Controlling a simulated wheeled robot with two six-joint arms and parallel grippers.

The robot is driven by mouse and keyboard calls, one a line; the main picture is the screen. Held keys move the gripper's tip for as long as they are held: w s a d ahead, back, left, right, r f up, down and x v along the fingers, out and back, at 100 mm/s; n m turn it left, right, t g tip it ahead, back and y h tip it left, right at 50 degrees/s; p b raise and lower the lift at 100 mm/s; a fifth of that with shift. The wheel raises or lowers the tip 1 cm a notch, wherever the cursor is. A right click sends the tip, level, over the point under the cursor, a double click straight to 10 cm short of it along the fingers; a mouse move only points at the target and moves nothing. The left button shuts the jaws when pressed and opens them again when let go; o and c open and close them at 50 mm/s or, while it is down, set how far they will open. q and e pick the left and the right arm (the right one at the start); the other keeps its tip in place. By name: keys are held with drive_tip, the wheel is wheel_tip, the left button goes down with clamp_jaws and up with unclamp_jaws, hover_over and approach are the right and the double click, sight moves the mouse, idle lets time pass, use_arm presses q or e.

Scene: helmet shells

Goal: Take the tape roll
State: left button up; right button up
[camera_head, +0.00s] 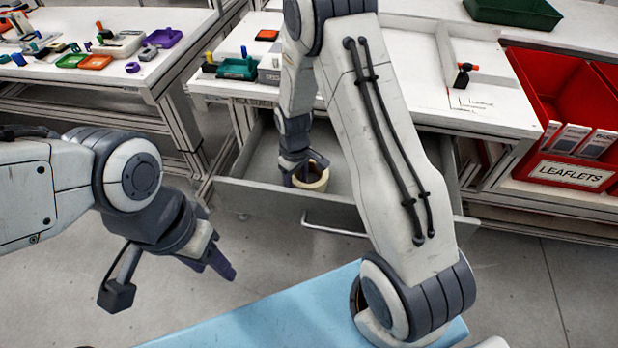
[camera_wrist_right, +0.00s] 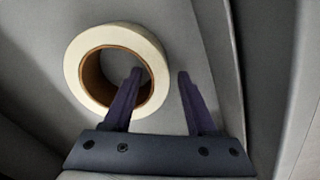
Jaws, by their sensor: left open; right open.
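The cream tape roll (camera_head: 313,183) lies flat in the open grey drawer (camera_head: 262,203) under the workbench. In the right wrist view the tape roll (camera_wrist_right: 117,68) shows its brown core and open hole. My right gripper (camera_wrist_right: 158,78) is open over it. One finger reaches across the hole and the other stands outside the ring, so the tape wall lies between them. I cannot tell whether the fingers touch it. In the head view my right gripper (camera_head: 304,170) is partly hidden by its arm. My left gripper (camera_head: 220,268) hangs open and empty over the floor at left.
The drawer has a front handle (camera_head: 334,226) and walls around the roll. The white workbench (camera_head: 420,95) is above it. A red bin (camera_head: 570,125) marked LEAFLETS stands at right. A side table (camera_head: 100,75) at left holds small coloured parts. A light blue surface (camera_head: 300,310) is in front.

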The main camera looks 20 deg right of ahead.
drive_tip(key=shift+f, duration=0.1)
drive_tip(key=shift+c, duration=0.3)
clamp_jaws()
